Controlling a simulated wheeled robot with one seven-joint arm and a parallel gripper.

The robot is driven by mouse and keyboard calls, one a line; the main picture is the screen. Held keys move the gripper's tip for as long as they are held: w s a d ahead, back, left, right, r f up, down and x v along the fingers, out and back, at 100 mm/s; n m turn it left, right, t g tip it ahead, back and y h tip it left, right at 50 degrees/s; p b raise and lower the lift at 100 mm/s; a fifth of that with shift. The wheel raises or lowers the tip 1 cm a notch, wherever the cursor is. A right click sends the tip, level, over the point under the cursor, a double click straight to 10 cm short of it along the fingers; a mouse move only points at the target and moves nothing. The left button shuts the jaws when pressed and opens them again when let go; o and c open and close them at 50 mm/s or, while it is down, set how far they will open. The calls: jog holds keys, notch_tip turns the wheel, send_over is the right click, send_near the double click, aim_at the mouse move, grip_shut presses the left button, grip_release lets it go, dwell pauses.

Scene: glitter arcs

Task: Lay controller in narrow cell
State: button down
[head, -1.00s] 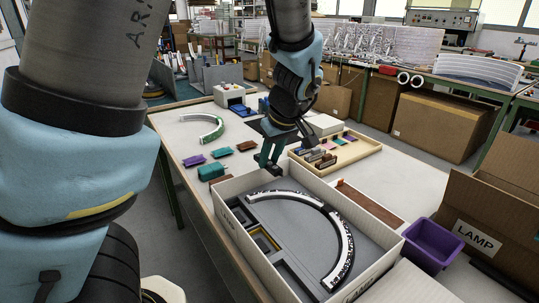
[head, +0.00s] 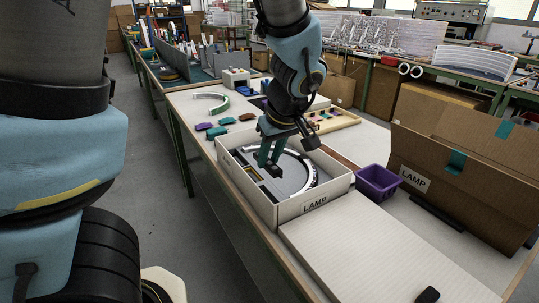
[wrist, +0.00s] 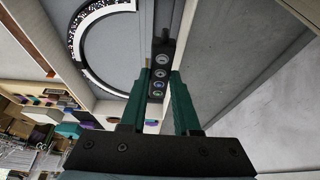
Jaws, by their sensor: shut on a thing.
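My gripper (head: 270,152) points down over the left part of a white LAMP box (head: 290,212) in the head view. In the wrist view its green fingers (wrist: 164,100) are shut on a slim black controller (wrist: 160,72) with several round buttons. The controller is held above the box's grey insert. A white, black-speckled arc (head: 311,178) lies in the insert, and it also shows in the wrist view (wrist: 80,30). Small cells, one yellow-edged, line the left side of the insert. My fingers partly hide them, and I cannot tell which is the narrow cell.
A flat white panel (head: 385,250) lies in front of the box. A purple bin (head: 378,182) and a cardboard LAMP box (head: 460,185) stand to the right. A wooden tray (head: 337,124) and a white-green arc (head: 211,101) lie farther back.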

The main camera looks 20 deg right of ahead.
aim_at(277, 170)
jog(key=shift+f+b, duration=3.7)
jog(key=shift+f, duration=0.95)
jog(key=c, duration=0.6)
grip_release()
jog(key=shift+o, duration=0.2)
jog(key=shift+r, duration=0.1)
jog(key=v, duration=1)
jog(key=shift+r, duration=0.35)
jog(key=w+a+f+m+g+p, duration=0.1)
jog(key=w+a+p, duration=0.2)
jog(key=a, duration=1)
jog(key=w+a+f+m+g+h+p, duration=0.1)
jog(key=w+a+f+m+g+p, duration=0.1)
jog(key=a, duration=1.1)
jog(key=shift+w+p, duration=0.35)
jog(key=shift+p, duration=0.25)
